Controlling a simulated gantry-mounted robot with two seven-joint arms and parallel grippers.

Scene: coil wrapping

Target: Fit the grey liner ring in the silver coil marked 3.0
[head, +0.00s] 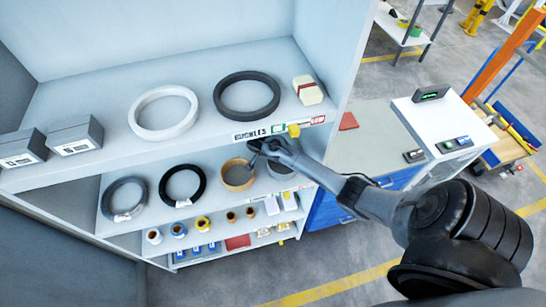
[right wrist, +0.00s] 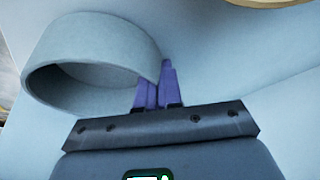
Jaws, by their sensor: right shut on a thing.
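The grey liner ring (right wrist: 120,45) stands on the pale shelf in the right wrist view, its wall between the purple fingers of my right gripper (right wrist: 155,85). In the head view my right gripper (head: 256,148) reaches into the lower shelf, and the grey ring (head: 283,172) is partly hidden behind my arm. A silver-grey coil (head: 107,200) with a white tag lies at the left of that shelf. Its tag is too small to read, so I cannot confirm a 3.0. My left gripper is not in view.
A tan ring (head: 238,186) sits beside the grey one, and a black coil (head: 166,187) lies further left. The upper shelf (head: 215,135) holds a white ring (head: 135,117), a dark ring (head: 247,114) and boxes (head: 75,135).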

